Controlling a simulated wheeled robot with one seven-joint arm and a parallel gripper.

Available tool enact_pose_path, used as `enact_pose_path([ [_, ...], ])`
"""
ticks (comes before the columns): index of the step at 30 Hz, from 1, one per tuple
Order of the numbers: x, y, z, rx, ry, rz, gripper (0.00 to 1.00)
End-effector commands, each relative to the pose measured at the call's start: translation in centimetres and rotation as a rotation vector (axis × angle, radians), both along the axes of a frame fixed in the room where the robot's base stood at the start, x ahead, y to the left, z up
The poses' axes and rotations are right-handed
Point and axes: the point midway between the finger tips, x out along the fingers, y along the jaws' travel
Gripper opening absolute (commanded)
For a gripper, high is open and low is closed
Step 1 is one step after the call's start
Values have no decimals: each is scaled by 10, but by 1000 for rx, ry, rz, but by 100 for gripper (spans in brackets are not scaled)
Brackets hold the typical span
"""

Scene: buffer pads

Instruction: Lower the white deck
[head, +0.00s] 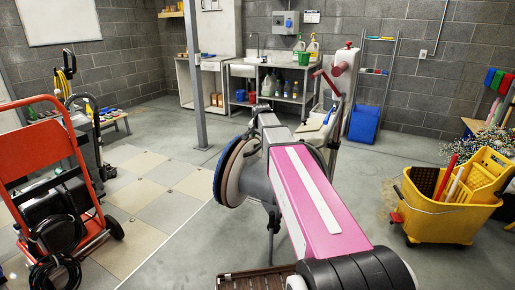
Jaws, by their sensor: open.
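A small pale flat panel (311,126) beside the white stand with red handles may be the white deck; I cannot be sure, as my pink arm covers much of that area. Several round buffer pads (227,173), blue, brown and pale, stand on edge in a stack just left of my arm. My arm reaches away from the camera over them and hides part of the stand. The jaws of my gripper are hidden behind the arm, so I see no fingertips and no contact.
A yellow mop bucket (439,218) stands at the right. An orange hand truck (52,135) with black gear is at the left. A bench with a sink (247,69) and bottles lines the back wall. A blue bin (364,123) stands behind.

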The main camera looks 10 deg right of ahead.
Motion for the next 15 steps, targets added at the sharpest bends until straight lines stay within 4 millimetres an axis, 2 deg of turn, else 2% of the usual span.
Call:
enact_pose_path([
  [9,28,-1,-51,0,2,1,51],
  [15,38,-1,-72,-1,1,1,51],
])
